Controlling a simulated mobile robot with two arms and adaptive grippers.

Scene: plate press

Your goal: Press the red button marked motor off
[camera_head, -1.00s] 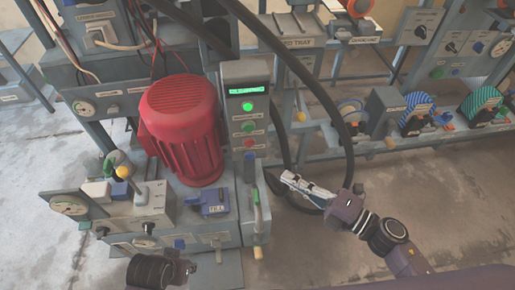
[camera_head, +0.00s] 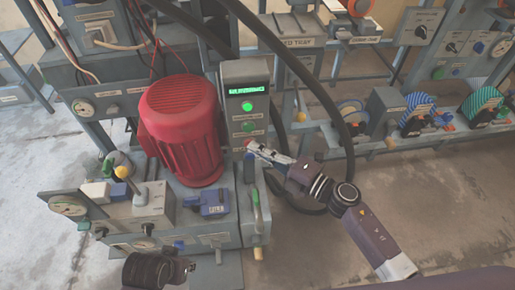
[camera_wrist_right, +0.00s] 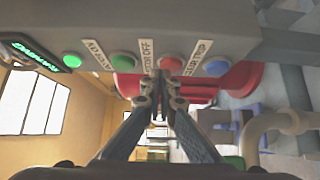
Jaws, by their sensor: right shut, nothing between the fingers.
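The red motor off button (camera_wrist_right: 172,61) shows in the right wrist view on the grey panel (camera_wrist_right: 230,22), beside the "MOTOR OFF" label. In the head view it is mostly hidden behind my right gripper (camera_head: 250,147). That gripper is shut and empty, its tips (camera_wrist_right: 160,80) close to the panel face near the red button and its label. I cannot tell whether they touch. A green motor on button (camera_head: 248,126) is above it in the head view. The lit green display (camera_head: 246,91) is at the panel's top. My left gripper (camera_head: 187,268) is low at the left, its fingers unclear.
A large red motor (camera_head: 182,130) stands left of the panel. A blue button (camera_wrist_right: 216,67) sits beside the red one in the right wrist view. A black hose (camera_head: 325,105) arcs right of the panel. A lever with a green grip (camera_head: 255,200) stands below.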

